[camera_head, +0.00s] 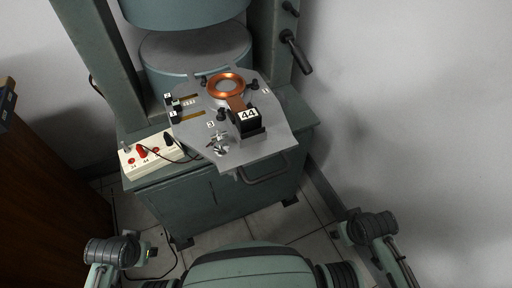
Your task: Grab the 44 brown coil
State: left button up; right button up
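The brown coil is a copper-coloured ring (214,89) lying on the grey plate (270,140) in the head view. A brown strip (236,103) runs from the ring to a black block (249,124) with a white label reading 44. The block stands near the plate's front right edge. Parts of my two arms show low at the left and right, well apart from the plate and coil. I cannot make out fingers of either gripper in this view.
Large green magnet cylinders (196,58) stand behind the plate, between green uprights. A white switch box (135,162) with red buttons and a cable sits at the left on the green cabinet (230,200). A handle (264,170) juts from the front. A brown wooden piece stands far left.

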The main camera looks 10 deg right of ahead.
aim_at(246, 120)
jog(key=k+j+z, duration=0.55)
jog(key=k, duration=0.4)
jog(key=k+j+z, duration=0.3)
jog(key=k, duration=0.2)
jog(key=k+z, duration=0.3)
jog(key=k, duration=0.25)
